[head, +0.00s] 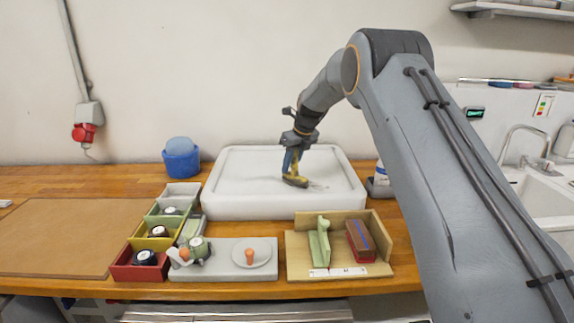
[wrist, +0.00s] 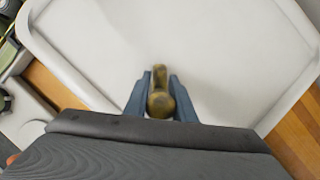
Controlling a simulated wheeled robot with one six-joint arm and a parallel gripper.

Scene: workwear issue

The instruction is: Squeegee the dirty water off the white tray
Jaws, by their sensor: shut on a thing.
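The white tray (head: 235,180) is a thick slab with a raised rim, standing on the wooden bench in the head view. It also fills most of the wrist view (wrist: 100,45). My gripper (head: 290,160) is over the middle of the tray, with its blue-grey fingers (wrist: 160,95) pointing down. It is shut on a yellow squeegee (head: 296,181), whose handle (wrist: 158,78) shows between the fingers in the wrist view. The squeegee's foot is at the tray's surface; whether it touches is hard to tell. A small dark smudge (head: 320,186) lies just right of it.
A blue tub (head: 181,158) stands behind left. Coloured bins (head: 140,262), a grey fixture (head: 225,270) and a wooden stand (head: 365,228) line the front. A bottle (head: 381,175) stands close to the tray's right side. The brown mat (head: 70,235) at left is clear.

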